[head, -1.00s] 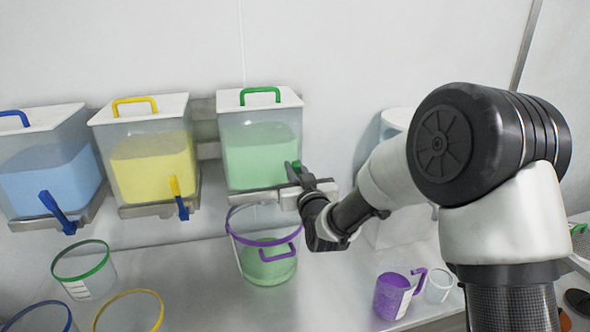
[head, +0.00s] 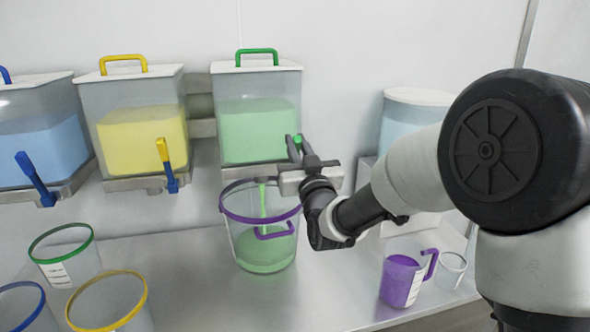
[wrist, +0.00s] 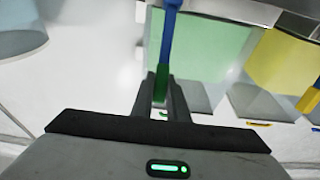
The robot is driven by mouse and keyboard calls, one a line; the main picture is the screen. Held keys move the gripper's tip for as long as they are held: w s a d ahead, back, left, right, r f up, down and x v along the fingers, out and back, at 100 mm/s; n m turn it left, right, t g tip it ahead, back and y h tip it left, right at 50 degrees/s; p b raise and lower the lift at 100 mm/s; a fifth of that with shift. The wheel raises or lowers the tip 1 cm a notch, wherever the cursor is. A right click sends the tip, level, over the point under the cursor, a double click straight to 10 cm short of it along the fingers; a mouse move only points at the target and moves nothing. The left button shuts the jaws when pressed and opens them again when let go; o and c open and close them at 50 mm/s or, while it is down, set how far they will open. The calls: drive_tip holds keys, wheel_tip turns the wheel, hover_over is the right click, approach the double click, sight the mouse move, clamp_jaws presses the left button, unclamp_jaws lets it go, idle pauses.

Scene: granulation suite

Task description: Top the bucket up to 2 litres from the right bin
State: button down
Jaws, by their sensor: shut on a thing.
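The right bin (head: 258,128) is clear with a green handle and holds pale green material. Below its outlet stands a clear bucket (head: 240,240) with a purple rim and handle. A thin green stream (head: 262,200) falls into it, and green material (head: 266,258) covers its bottom part; I cannot read a level mark. My gripper (head: 297,147) is at the right front of the bin, shut on the bin's valve lever. In the wrist view the lever's green end (wrist: 161,84) sits between my gripper's fingers (wrist: 161,98), with its blue shaft beyond.
A yellow bin (head: 143,135) and a blue bin (head: 40,145) hang to the left, their levers sticking out. Green-rimmed (head: 62,240) and yellow-rimmed (head: 108,300) buckets stand front left. A jug of purple material (head: 402,280) and a small clear cup (head: 452,270) stand right.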

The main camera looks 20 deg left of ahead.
drive_tip(key=s+f+t+y+b, duration=0.1)
drive_tip(key=b, duration=0.5)
drive_tip(key=s+d+f+t+y+b, duration=0.1)
drive_tip(key=b, duration=0.5)
drive_tip(key=shift+s+d+f+t, duration=0.15)
drive_tip(key=shift+s+d+t, duration=0.05)
drive_tip(key=shift+d+t, duration=0.1)
drive_tip(key=c, duration=1.7)
unclamp_jaws()
drive_tip(key=shift+s, duration=0.1)
drive_tip(key=v, duration=1.7)
drive_tip(key=shift+f, duration=0.3)
